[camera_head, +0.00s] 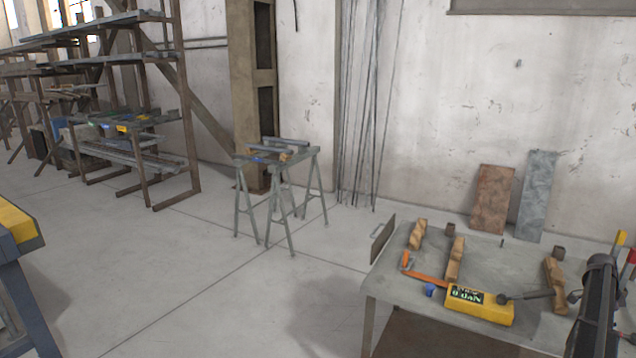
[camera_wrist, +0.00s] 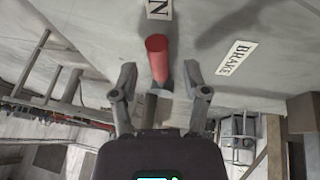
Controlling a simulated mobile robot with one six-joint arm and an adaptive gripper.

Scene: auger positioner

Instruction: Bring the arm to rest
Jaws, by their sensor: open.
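My gripper (camera_wrist: 160,70) shows in the wrist view with its two fingers spread apart and nothing held between them. A red cylindrical handle (camera_wrist: 157,50) shows between and just ahead of the fingertips, with clear gaps on both sides. How far it is from the fingers in depth I cannot tell. It stands out from a grey panel (camera_wrist: 215,25) that carries a white "BRAKE" label (camera_wrist: 236,58) and another label (camera_wrist: 159,9) cut off at the top. In the head view a dark part of my arm is at the lower right edge; my fingers are not seen there.
A grey workbench (camera_head: 405,284) at the lower right holds a yellow case (camera_head: 480,304), an orange tool (camera_head: 424,273) and wooden pieces (camera_head: 455,258). Sawhorses (camera_head: 268,205) stand mid-floor. A rack (camera_head: 188,130) is at left. Open floor lies between.

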